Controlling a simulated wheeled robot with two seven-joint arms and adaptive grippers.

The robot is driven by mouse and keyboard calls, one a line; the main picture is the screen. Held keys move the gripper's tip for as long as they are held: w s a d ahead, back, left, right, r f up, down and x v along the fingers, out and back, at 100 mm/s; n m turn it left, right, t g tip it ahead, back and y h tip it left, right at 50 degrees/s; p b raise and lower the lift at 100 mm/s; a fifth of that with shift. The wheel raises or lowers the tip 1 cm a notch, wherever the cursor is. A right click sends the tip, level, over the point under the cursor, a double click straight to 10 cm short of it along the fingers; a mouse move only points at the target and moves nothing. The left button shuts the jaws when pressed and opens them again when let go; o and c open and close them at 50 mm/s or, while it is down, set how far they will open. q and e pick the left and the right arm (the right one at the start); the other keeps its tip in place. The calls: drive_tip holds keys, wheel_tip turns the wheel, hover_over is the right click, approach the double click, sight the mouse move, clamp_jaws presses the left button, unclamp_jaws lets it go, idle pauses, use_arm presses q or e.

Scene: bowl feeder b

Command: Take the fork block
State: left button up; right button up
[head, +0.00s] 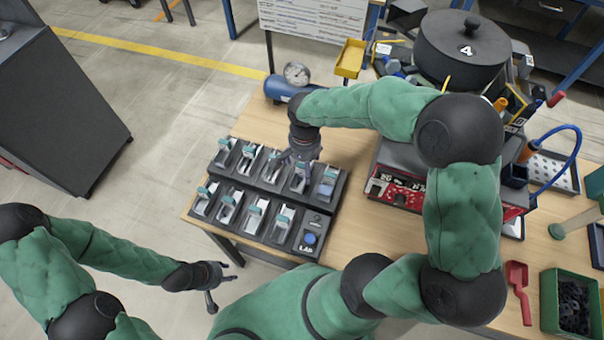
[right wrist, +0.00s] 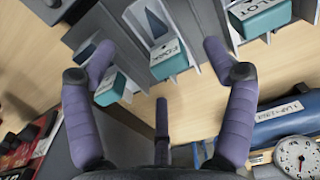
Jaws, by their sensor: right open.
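The fork block is a teal block (right wrist: 170,62) with a white label that seems to read FORK, in the middle of the right wrist view. It sits at the end of a grey slot in the dark rack (head: 226,228). My right gripper (right wrist: 158,62) is open above it, a purple finger to either side and a third finger below in the picture. No finger visibly touches the block. In the head view my right gripper (head: 300,158) is over the rack's back row and partly hides the slot there. My left gripper (head: 222,285) hangs empty beside the table, fingers apart.
Teal blocks sit close on both sides: one at left (right wrist: 108,90) by a finger, another labelled PILOT (right wrist: 266,16) at right. A blue cylinder (right wrist: 285,121) with a gauge (right wrist: 296,157) lies behind the rack. A red-fronted bowl feeder (head: 460,50) stands right.

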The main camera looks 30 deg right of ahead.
sight(304, 174)
wheel_tip(304, 174, down, 4)
drive_tip(key=shift+f+b, duration=0.1)
drive_tip(key=shift+b, duration=0.65)
drive_tip(key=c, duration=1.5)
drive_tip(key=shift+o, duration=0.2)
